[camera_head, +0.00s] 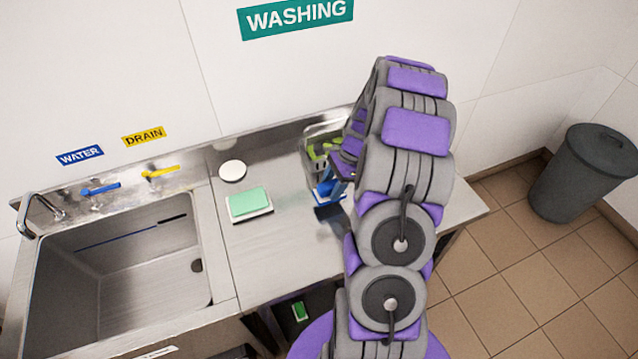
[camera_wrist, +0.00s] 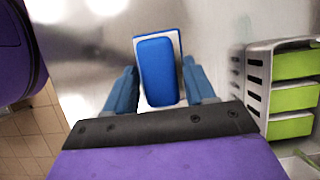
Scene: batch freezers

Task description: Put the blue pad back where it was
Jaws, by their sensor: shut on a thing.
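The blue pad (camera_head: 327,189) is at the right part of the steel counter, partly hidden by my arm. In the wrist view the blue pad (camera_wrist: 155,72) lies lengthwise between my fingers, with a white border or base (camera_wrist: 177,45) showing around it. My gripper (camera_wrist: 160,82) is shut on the pad, one finger along each side; it also shows in the head view (camera_head: 340,180), mostly hidden by my arm. I cannot tell whether the pad touches the counter or is held just above it.
A green pad (camera_head: 249,201) on a white base lies left of the blue pad, near a round white disc (camera_head: 232,171). A rack (camera_head: 322,130) with green items stands close behind; it is right of my gripper in the wrist view (camera_wrist: 257,75). The sink (camera_head: 130,270) is at left.

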